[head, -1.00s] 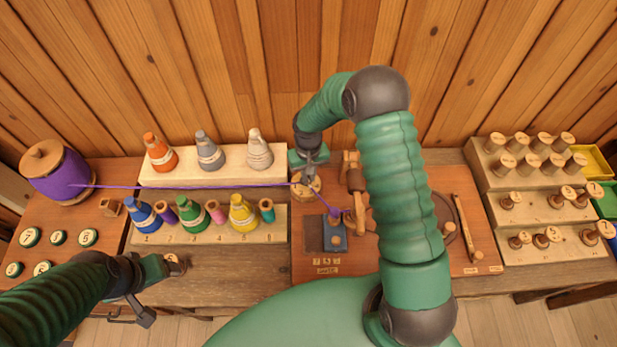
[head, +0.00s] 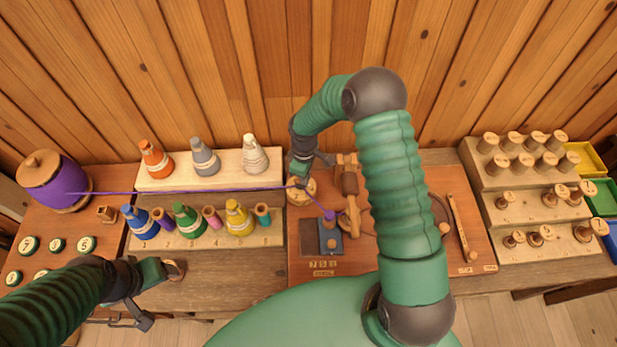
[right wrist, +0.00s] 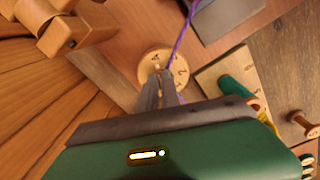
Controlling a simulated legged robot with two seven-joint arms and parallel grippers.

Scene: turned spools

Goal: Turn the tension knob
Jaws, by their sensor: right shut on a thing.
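The tension knob looks to be the round pale wooden dial (head: 301,192) at the left of the spool-winding board. It also shows in the right wrist view (right wrist: 154,62), with dark marks on its face. My right gripper (head: 303,181) points down at it, its fingers (right wrist: 160,78) shut on the knob's raised middle, which they partly hide. A purple thread (head: 200,191) passes by the knob. My left gripper (head: 168,270) is at the lower left, close to a small round wooden piece (head: 176,270); its fingers are unclear.
A large purple spool (head: 55,182) stands at the left. Coloured thread cones (head: 240,218) and small spools fill a pale rack. A wooden winder (head: 349,185) and a blue-grey block (head: 330,240) are right of the knob. A stepped rack (head: 520,185) holds wooden spools at the right.

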